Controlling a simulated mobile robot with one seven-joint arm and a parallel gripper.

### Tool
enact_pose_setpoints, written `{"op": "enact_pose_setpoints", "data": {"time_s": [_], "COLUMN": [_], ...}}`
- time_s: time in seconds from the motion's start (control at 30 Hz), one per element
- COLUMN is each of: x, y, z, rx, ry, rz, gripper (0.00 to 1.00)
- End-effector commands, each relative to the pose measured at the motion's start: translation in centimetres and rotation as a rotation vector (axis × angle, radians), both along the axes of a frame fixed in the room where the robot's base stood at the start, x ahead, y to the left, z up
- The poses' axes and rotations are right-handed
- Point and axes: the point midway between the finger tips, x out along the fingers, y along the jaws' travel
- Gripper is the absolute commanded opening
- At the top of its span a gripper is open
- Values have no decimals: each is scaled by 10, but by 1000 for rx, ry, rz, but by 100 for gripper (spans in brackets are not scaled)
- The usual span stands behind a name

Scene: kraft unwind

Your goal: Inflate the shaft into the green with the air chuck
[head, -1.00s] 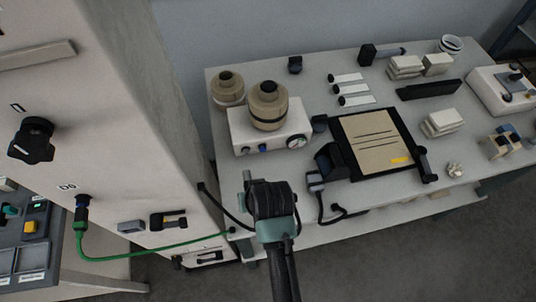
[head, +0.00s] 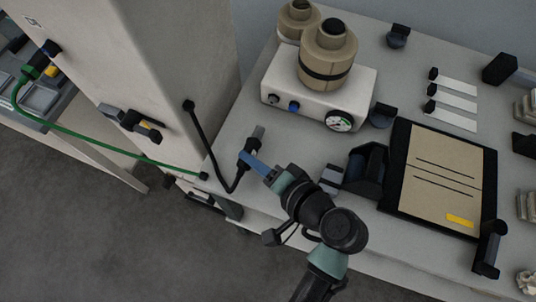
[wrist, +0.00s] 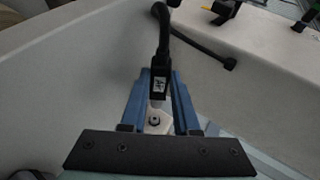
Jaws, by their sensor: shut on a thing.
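The air chuck (head: 258,133) is a dark handle with a grey end, on a black hose (head: 201,135) from the pale machine column. My gripper (head: 254,160) has blue fingers shut on the chuck, above the bench's left front corner. In the wrist view, the black chuck body (wrist: 159,80) with a white label stands between the blue fingers. A white unit (head: 367,84) carries a round gauge (head: 339,121) with some green on its dial; its needle is too small to read. A beige roll (head: 327,55) with a black band and black top stands on the unit. I cannot clearly identify the shaft.
A second beige roll (head: 297,18) stands behind. Right of my arm are a black-framed board (head: 402,200) with a brown sheet and a dark device (head: 366,168). A green hose (head: 110,147) runs along the column (head: 165,60). White strips (head: 453,101) lie farther back.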

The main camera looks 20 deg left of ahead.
Motion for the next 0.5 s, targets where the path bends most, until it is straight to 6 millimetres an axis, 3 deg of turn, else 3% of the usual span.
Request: {"op": "enact_pose_setpoints", "data": {"time_s": [0.5], "x": [32], "y": [-1], "z": [-1], "rx": [1], "ry": [-3], "rz": [0], "gripper": [0]}}
